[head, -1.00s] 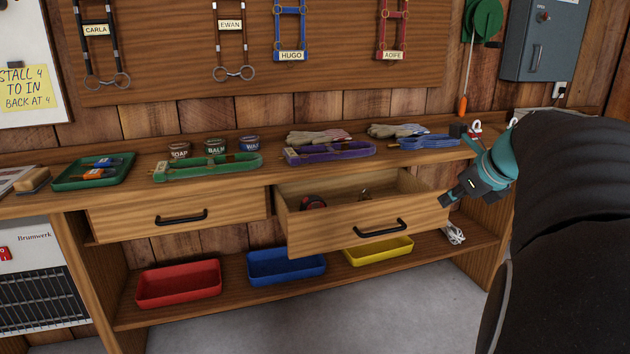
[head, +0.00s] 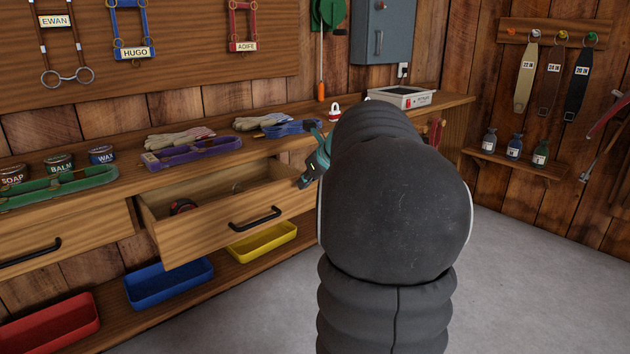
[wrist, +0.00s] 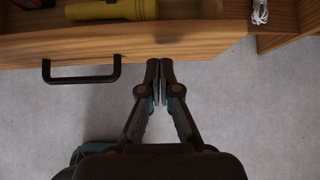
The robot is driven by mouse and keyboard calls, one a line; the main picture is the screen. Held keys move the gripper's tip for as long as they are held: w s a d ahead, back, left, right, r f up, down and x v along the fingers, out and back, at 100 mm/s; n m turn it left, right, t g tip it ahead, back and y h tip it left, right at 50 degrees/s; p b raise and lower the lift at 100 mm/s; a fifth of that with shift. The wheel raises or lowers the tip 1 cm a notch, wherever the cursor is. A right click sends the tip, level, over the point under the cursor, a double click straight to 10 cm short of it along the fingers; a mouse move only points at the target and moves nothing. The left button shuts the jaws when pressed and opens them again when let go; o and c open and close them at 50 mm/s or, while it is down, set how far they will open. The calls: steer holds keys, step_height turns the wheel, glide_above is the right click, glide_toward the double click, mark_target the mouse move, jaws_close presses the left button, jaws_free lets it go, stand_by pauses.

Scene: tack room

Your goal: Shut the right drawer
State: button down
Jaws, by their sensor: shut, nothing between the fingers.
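The right drawer (head: 205,235) stands pulled out from the bench, with its black handle (head: 255,218) on the front. It holds a dark red round item (head: 184,206) and, in the wrist view, a yellow torch-like object (wrist: 112,10). My gripper (head: 306,180) is at the drawer's right end, partly hidden behind my arm in the head view. In the wrist view its fingertips (wrist: 161,72) are together and empty, by the drawer front (wrist: 190,40) and right of the handle (wrist: 82,72). I cannot tell whether they touch the wood.
The left drawer (head: 70,235) looks shut. The bench top (head: 130,185) carries a purple halter (head: 190,152), gloves and tins. Red, blue (head: 168,284) and yellow (head: 262,242) trays sit on the lower shelf. The grey floor (head: 540,290) is clear at right.

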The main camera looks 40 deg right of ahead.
steer(key=shift+w, duration=1.15)
